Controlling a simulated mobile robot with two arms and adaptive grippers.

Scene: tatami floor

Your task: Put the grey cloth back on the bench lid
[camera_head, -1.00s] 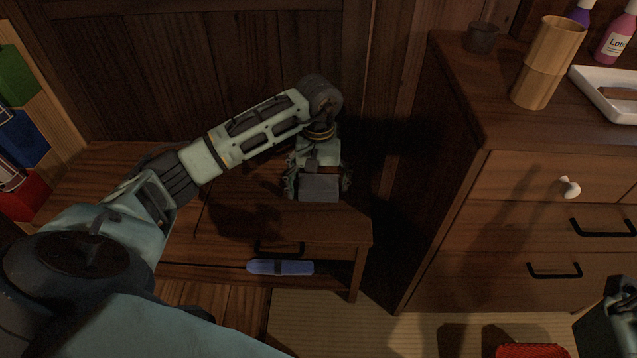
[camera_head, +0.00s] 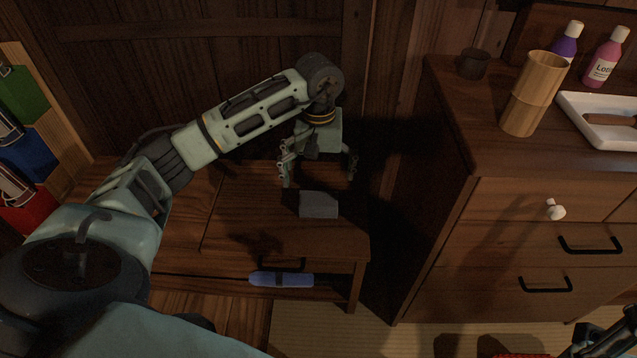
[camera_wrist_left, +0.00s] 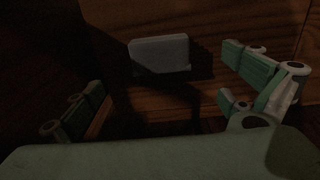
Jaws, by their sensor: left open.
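The grey cloth (camera_head: 319,205) looks like a small folded block and lies on the right part of the wooden bench lid (camera_head: 260,222). It also shows in the left wrist view (camera_wrist_left: 159,53), resting on the wood beyond the fingers. My left gripper (camera_head: 319,176) is open and empty, above and behind the cloth, with its fingers spread wide and apart from it. The left wrist view shows the two green-padded fingers (camera_wrist_left: 168,95) with nothing between them. Part of what looks like my right arm shows at the lower right corner; its fingertips cannot be made out.
A dresser (camera_head: 490,205) with black handles and a white knob stands close on the right. On it are a bamboo cup (camera_head: 533,95), bottles and a white tray (camera_head: 585,128). A blue bottle-like item (camera_head: 281,280) lies under the bench lid. Wooden panelling stands behind.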

